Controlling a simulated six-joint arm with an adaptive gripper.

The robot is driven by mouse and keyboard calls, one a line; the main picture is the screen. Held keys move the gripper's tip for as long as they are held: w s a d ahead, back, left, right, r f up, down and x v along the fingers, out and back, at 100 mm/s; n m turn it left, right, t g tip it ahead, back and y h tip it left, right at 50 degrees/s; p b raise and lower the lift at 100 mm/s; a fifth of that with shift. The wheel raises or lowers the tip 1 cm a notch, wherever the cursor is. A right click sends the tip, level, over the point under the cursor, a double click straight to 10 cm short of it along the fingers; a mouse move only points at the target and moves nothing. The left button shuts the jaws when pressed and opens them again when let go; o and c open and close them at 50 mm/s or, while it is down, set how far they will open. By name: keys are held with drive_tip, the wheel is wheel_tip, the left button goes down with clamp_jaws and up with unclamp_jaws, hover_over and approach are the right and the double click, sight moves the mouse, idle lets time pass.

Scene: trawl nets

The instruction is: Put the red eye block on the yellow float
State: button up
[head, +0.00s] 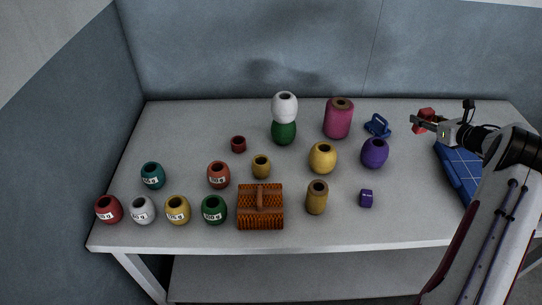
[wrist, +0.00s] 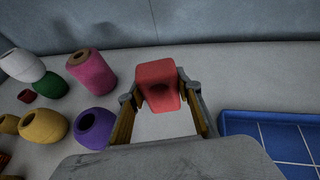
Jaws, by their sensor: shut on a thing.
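My gripper (head: 424,122) is shut on the red eye block (head: 427,114) and holds it up at the right, over the back of the table.
A purple float (head: 375,153) stands between the yellow float and my arm. A magenta spool (head: 339,118), a blue shackle-like piece (head: 377,126) and a white float (head: 285,106) on a green one (head: 284,133) are behind. A blue tray (head: 459,172) lies right; a brown basket (head: 260,213) stands in front.

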drive_tip(key=w+a+r+n+g+y, duration=0.1)
drive_tip(key=a+r+n+g+y, duration=0.15)
drive_tip(key=a, duration=1.25)
drive_tip(key=a+r+n+g+y, duration=0.1)
drive_tip(key=a+n+y, duration=0.2)
drive_tip(key=a, duration=1.2)
drive_tip(key=s+a+r+n+g+y, duration=0.1)
drive_tip(key=s+a, duration=0.2)
drive_tip(key=a, duration=0.5)
drive_tip(key=s+a+r+n+g+y, duration=0.1)
drive_tip(key=s+a+n, duration=0.1)
drive_tip(key=a, duration=0.6)
drive_tip(key=s+a+r+n+g+y, duration=0.1)
drive_tip(key=s+a+n+g, duration=0.1)
drive_tip(key=s+a, duration=0.2)
drive_tip(key=a, duration=0.3)
drive_tip(key=shift+s+a+y, duration=0.3)
drive_tip(key=shift+a+y, duration=0.05)
drive_tip(key=shift+a, duration=0.05)
hover_over(261, 160)
drive_tip(key=shift+f, duration=3.05)
drive_tip(key=shift+f, duration=0.1)
drive_tip(key=shift+f, duration=1.75)
drive_tip(key=shift+f, duration=0.2)
